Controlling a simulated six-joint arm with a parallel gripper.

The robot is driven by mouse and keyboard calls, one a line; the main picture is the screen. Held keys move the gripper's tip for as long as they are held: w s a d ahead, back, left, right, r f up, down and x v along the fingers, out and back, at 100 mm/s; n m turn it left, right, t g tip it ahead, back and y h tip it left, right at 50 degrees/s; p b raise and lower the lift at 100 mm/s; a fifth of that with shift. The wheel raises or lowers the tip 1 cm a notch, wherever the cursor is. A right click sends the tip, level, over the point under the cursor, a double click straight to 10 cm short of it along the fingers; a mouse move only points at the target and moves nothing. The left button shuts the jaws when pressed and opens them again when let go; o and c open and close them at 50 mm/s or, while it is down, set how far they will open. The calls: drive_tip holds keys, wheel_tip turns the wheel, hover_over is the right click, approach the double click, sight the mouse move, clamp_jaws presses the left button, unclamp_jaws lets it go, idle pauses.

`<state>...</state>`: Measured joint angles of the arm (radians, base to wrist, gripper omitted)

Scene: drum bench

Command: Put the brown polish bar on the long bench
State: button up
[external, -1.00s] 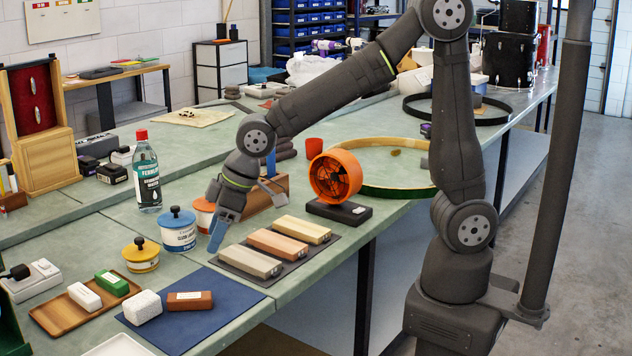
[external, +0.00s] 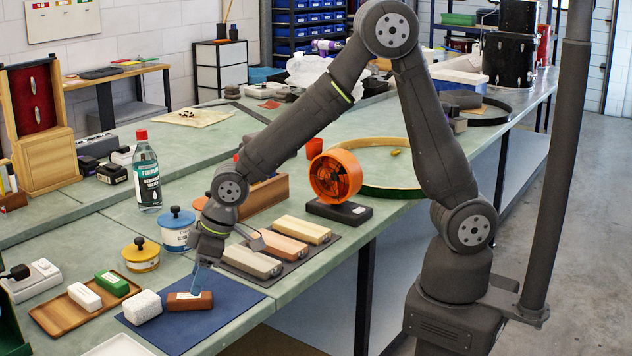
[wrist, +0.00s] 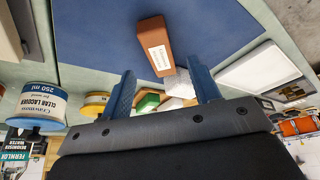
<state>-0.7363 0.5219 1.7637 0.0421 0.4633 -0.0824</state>
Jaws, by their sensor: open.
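The brown polish bar (external: 190,301) lies on a dark blue mat (external: 232,303) on the near part of the worktop. It is a reddish-brown block with a white label, and it also shows in the wrist view (wrist: 151,46). My gripper (external: 197,284) is directly above the bar with its blue fingers pointing down. In the wrist view the open fingers (wrist: 161,74) stand apart, with the bar beyond their tips. I cannot tell if a finger touches it. The long bench (external: 300,279) has a pale green top running to the back right.
A white block (external: 142,307) lies close left of the bar. A wooden tray (external: 62,314) holds white and green blocks. Yellow (external: 141,257) and blue-lidded pots (external: 177,230) stand behind. Wooden sanding blocks (external: 250,261) lie on a dark mat to the right.

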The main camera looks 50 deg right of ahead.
sight(189, 295)
drive_tip(key=shift+x, duration=2.7)
drive_tip(key=shift+w+a, duration=0.1)
drive_tip(key=c, duration=1.2)
